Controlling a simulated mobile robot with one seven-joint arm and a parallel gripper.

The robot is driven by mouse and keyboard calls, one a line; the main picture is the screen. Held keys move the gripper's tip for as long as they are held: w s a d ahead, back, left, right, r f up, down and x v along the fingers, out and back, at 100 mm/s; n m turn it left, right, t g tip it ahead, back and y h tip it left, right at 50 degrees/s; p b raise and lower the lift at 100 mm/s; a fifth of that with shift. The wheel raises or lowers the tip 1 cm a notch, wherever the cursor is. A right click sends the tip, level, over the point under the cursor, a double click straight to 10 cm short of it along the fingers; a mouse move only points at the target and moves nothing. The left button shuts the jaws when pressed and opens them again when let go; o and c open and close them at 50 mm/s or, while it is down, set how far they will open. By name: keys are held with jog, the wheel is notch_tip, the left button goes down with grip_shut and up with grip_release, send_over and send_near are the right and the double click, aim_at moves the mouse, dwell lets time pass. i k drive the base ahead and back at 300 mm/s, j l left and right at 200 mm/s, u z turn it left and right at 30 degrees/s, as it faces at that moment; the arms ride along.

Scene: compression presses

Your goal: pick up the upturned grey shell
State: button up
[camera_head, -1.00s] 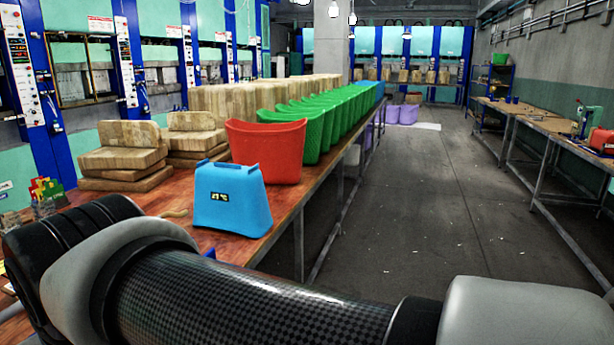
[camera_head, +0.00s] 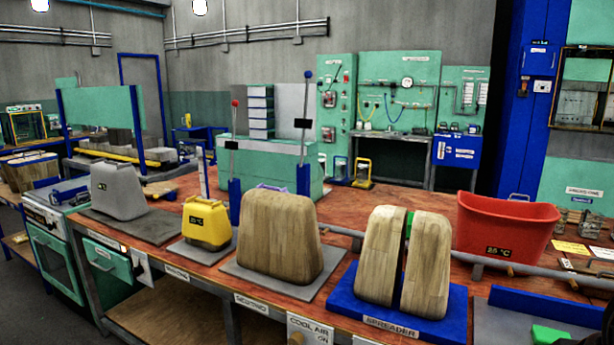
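The upturned grey shell (camera_head: 118,192) stands at the left end of the wooden bench. It is wide at the bottom and narrower at the top, with a small dark label on its upper side. It rests on a dark grey plate (camera_head: 160,226). Its far side is hidden. My gripper is not in view, so I cannot tell its state or its distance from the shell.
A yellow container (camera_head: 206,223) stands right of the shell, then a wooden block (camera_head: 280,235), a split wooden form (camera_head: 425,265) on a blue base, and a red bin (camera_head: 505,228). A green oven-like cabinet (camera_head: 55,245) adjoins the bench's left end.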

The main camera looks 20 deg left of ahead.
aim_at(116, 192)
jog(key=u, duration=1.85)
jog(key=l+u, duration=0.25)
jog(key=l, duration=0.7)
jog(key=i, duration=0.1)
